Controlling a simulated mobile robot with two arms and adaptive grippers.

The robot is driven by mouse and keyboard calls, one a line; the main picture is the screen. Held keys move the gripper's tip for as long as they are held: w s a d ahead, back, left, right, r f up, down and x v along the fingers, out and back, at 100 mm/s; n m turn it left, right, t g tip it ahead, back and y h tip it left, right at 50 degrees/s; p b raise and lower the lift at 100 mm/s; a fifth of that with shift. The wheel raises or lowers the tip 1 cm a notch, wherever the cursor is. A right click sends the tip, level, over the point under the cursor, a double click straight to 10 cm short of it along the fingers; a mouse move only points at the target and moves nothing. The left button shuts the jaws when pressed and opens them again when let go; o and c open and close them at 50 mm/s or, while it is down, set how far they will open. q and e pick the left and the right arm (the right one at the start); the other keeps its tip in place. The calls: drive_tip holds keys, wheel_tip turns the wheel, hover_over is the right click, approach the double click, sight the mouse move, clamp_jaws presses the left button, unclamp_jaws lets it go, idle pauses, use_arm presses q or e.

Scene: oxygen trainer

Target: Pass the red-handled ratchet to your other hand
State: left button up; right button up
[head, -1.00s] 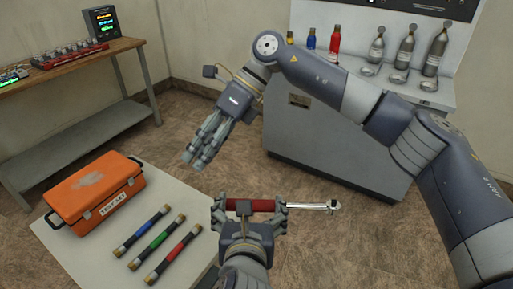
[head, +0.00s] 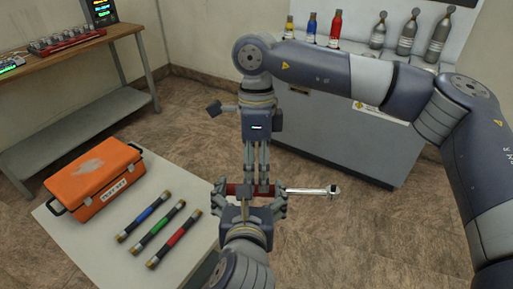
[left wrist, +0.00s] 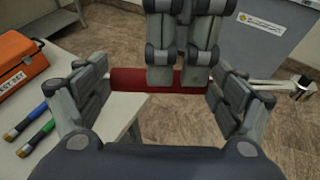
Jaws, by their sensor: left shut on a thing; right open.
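The red-handled ratchet (head: 233,189) lies level, its chrome shaft (head: 308,191) and head pointing right in the head view. My left gripper (head: 250,202) is shut on its red handle from below, one finger group near each end. In the left wrist view the handle (left wrist: 130,79) spans between those fingers. My right gripper (head: 256,186) reaches from the far side with its fingers down at the middle of the handle. It is open, and its fingers (left wrist: 180,75) hide part of the handle. I cannot tell whether they touch it.
A pale table (head: 87,243) at the left bears an orange toolbox (head: 95,180) and blue, green and red-banded bars (head: 160,232). A wooden bench (head: 75,50) stands behind it. A grey cabinet (head: 350,140) with bottles stands at the back right. The floor around the ratchet is open.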

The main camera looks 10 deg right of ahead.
sight(256, 186)
use_arm(q)
drive_tip(key=shift+r, duration=0.1)
use_arm(e)
drive_tip(key=shift+s+a+f, duration=0.1)
drive_tip(key=shift+s+f, duration=0.1)
drive_tip(key=shift+f, duration=0.7)
drive_tip(key=shift+s+f, duration=0.15)
drive_tip(key=shift+f, duration=0.7)
clamp_jaws()
use_arm(q)
drive_tip(key=o, duration=1.2)
use_arm(e)
drive_tip(key=shift+r, duration=0.1)
use_arm(q)
drive_tip(key=shift+s, duration=0.1)
